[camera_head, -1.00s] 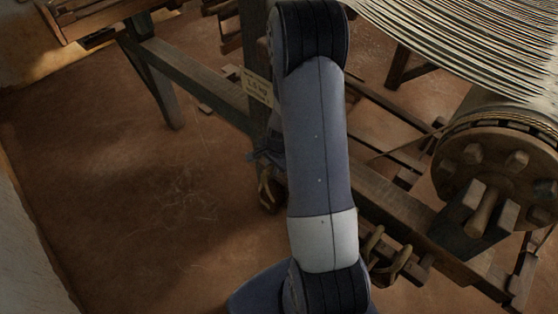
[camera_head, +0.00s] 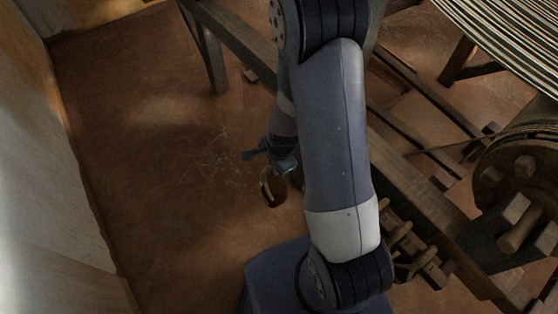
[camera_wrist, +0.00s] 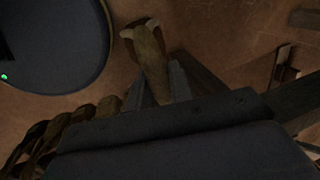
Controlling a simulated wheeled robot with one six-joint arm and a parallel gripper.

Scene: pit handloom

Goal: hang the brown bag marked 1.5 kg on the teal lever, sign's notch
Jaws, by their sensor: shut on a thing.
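My gripper (camera_head: 270,158) is low over the bare floor, left of my arm's large link in the head view. It is shut on a brown bag (camera_head: 278,190), which hangs under the jaws with a pale loop at its side. In the wrist view the bag (camera_wrist: 150,58) is a brown, narrow shape between the two grey fingers (camera_wrist: 166,84). No mark can be read on it. The teal lever and the sign's notch do not show in either current view.
Several brown bag-like shapes (camera_wrist: 78,118) stand in a row in the wrist view. Loops and pegs (camera_head: 405,240) sit beside the loom's wooden beam (camera_head: 405,185), right of my arm. A pale wall (camera_head: 35,150) bounds the left. The floor (camera_head: 150,150) between is clear.

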